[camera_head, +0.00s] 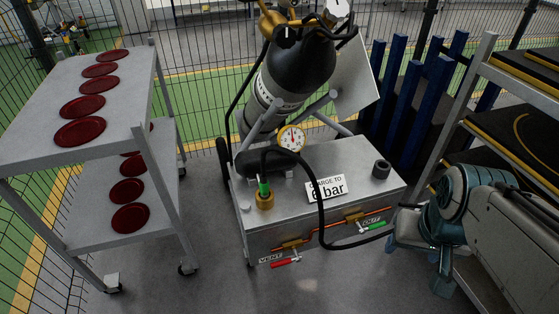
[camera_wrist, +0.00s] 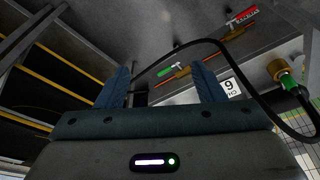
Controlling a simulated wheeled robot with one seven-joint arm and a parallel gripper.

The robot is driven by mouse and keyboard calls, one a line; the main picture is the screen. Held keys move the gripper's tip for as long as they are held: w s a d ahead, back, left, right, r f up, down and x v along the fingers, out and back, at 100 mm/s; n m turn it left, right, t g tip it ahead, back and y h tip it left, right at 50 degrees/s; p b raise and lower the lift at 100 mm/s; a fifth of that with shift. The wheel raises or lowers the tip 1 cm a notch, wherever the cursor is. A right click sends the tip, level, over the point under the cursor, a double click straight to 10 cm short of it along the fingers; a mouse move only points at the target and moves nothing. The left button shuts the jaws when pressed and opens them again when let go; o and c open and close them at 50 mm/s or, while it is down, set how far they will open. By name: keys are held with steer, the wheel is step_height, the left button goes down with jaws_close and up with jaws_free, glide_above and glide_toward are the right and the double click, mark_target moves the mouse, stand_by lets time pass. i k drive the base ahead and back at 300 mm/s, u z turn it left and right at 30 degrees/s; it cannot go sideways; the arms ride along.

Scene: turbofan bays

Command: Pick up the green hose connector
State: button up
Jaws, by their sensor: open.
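The green hose connector (camera_head: 264,187) stands upright in a brass fitting (camera_head: 265,203) on the left part of the grey cart's top. In the wrist view the connector (camera_wrist: 290,83) is at the right edge, beside the brass fitting (camera_wrist: 277,69). A black hose (camera_head: 319,200) rises from it, loops over the cart's front and runs right toward my gripper. My gripper (camera_wrist: 162,88) is open, with no connector between its fingers. In the head view it is low at the right, beyond the cart's front right corner and well away from the connector; its fingertips are partly hidden there.
The cart (camera_head: 345,160) carries a gauge (camera_head: 291,138), a "6 bar" sign (camera_head: 326,189), and a dark cylinder. Red (camera_head: 285,262) and green (camera_head: 370,227) valve handles stick out in front. A shelf trolley with red discs (camera_head: 80,131) stands left, a rack (camera_head: 515,110) right.

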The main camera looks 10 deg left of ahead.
mark_target(264, 183)
steer(key=u, duration=2.25)
steer(key=i, duration=1.35)
steer(key=u, duration=0.65)
steer(key=i, duration=0.8)
steer(key=z, duration=4.2)
